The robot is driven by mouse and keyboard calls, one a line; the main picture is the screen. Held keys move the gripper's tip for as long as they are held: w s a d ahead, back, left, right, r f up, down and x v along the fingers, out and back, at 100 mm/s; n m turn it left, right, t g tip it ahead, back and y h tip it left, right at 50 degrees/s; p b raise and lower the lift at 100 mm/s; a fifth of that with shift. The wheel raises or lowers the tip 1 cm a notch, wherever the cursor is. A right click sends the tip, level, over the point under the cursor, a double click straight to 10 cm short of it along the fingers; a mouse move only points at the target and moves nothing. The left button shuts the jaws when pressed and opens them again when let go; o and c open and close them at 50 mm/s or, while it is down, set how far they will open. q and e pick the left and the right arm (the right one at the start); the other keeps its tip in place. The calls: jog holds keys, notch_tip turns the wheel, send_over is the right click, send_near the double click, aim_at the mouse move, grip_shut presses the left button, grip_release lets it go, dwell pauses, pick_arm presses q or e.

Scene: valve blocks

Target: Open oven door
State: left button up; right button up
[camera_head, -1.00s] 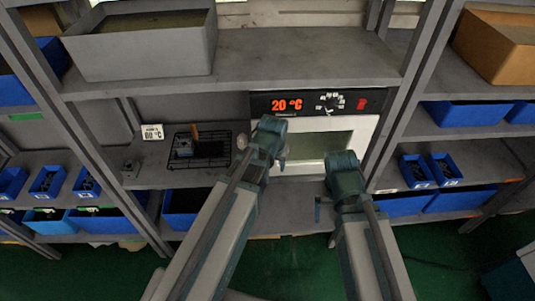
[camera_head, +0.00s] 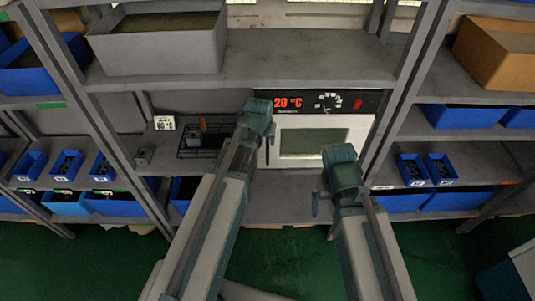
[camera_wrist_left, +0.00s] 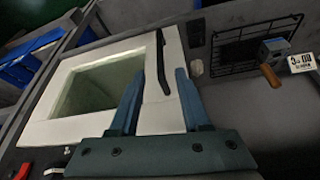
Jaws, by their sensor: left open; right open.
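The oven (camera_head: 372,122) stands on the middle shelf, with a black control panel reading 20 °C. Its white door (camera_head: 362,143) with a grey window looks closed. In the left wrist view the door (camera_wrist_left: 45,132) has a black bar handle (camera_wrist_left: 161,50) along one edge. My left gripper (camera_wrist_left: 160,74) is open, and the handle's lower end shows between its fingers; I cannot tell whether they touch it. In the head view my left gripper (camera_head: 257,115) is at the door's left edge, its fingers mostly hidden. My right gripper (camera_head: 341,166) is open and empty, below and in front of the door.
A wire rack (camera_head: 188,153) holding a small block with a brown handle sits left of the oven, beside a small display (camera_head: 164,123). Shelf posts (camera_head: 398,95) flank the bay. Blue bins (camera_head: 413,168) fill the side shelves. Green floor lies below.

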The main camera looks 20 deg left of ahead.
aim_at(267, 150)
pick_arm(q)
jog(key=b+x, duration=1)
jog(key=x, duration=0.2)
jog(key=shift+s, duration=0.1)
grip_shut()
dwell(1.0)
